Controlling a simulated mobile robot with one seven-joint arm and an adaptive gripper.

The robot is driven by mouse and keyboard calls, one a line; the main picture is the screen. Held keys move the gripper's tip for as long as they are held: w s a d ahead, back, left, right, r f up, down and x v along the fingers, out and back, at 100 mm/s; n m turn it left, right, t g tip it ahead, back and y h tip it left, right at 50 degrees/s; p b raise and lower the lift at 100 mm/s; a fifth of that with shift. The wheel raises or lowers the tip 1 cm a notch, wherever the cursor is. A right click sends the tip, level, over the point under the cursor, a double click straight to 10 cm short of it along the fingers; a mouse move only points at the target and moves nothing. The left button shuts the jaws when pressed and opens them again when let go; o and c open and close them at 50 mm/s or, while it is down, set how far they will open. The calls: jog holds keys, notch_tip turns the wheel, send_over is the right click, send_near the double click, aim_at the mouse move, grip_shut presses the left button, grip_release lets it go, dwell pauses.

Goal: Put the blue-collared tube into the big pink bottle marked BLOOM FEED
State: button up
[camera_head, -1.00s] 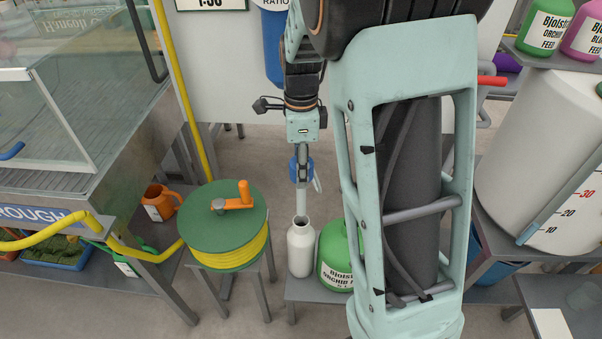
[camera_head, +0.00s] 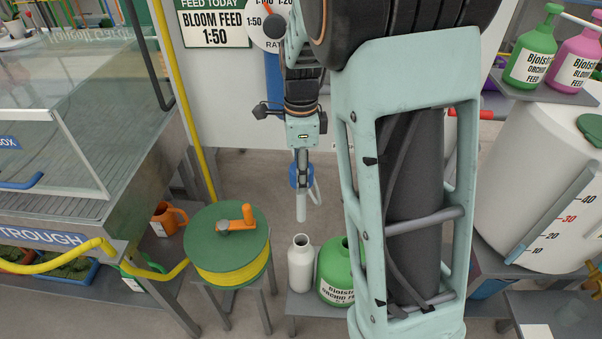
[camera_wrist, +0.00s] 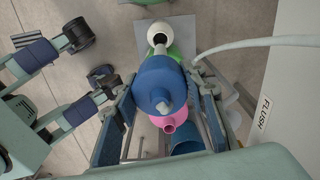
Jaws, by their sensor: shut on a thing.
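My gripper (camera_head: 302,170) is shut on the blue-collared tube (camera_head: 301,206). The tube hangs upright, pale below its blue collar, with its lower end clear above the open white bottle (camera_head: 301,262). In the wrist view, the blue collar (camera_wrist: 158,82) sits between the fingers of my gripper (camera_wrist: 160,98). A pink bottle (camera_wrist: 168,127) with an open neck shows partly behind the collar there; its label is hidden. Another pink bottle (camera_head: 577,58) stands on the upper right shelf, its label only partly readable.
A green bottle (camera_head: 337,271) stands right of the white bottle, partly behind my arm. A hose reel (camera_head: 228,245) stands to the left. A large white tank (camera_head: 535,175) is at right. A glass-sided bench (camera_head: 60,215) fills the left.

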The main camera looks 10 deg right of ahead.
jog(key=shift+r+p, duration=4.1)
jog(key=shift+r, duration=0.7)
jog(key=shift+d+f, duration=0.1)
jog(key=shift+f, duration=0.05)
